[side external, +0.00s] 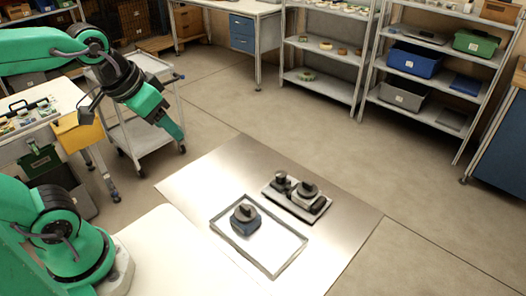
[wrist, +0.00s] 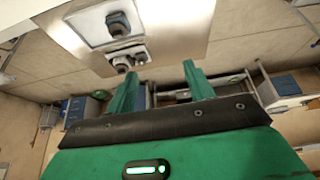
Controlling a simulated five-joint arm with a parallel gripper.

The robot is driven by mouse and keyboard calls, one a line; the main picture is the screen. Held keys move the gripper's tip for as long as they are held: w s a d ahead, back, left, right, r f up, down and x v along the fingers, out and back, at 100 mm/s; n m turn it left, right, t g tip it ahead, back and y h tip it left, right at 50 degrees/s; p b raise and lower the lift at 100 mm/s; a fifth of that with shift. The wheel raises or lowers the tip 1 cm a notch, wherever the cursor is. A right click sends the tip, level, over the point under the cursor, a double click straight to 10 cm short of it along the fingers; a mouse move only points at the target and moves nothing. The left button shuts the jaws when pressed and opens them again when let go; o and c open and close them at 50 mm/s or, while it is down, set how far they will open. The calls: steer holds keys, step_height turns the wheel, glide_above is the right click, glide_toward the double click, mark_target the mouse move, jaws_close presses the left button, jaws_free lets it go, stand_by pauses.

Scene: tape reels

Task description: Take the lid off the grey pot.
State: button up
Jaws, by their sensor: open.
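A grey pot (side external: 307,195) with a dark knobbed lid (side external: 307,187) on top stands on a light grey board. In the wrist view a dark round shape on that board (wrist: 121,62) is too small to make out clearly. My gripper (side external: 179,134) is high up, left of and well apart from both pots. Its two green fingers (wrist: 158,80) are spread in the wrist view with nothing between them.
A small dark round item (side external: 281,181) and a dark block (side external: 320,203) share the board with the grey pot. Bare metal sheet (side external: 205,185) surrounds the board and tray. A trolley (side external: 140,135) stands behind my gripper. Shelves (side external: 325,50) stand farther back.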

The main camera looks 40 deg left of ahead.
steer(key=w+d+r+g, duration=0.1)
steer(key=w+d, duration=0.2)
steer(key=w, duration=0.4)
steer(key=g, duration=0.4)
glide_toward(308, 182)
steer(key=shift+a, duration=0.15)
steer(key=shift+w+d+f, duration=0.15)
steer(key=shift+d+f, duration=0.2)
steer(key=shift+f, duration=4.05)
steer(key=c, duration=1)
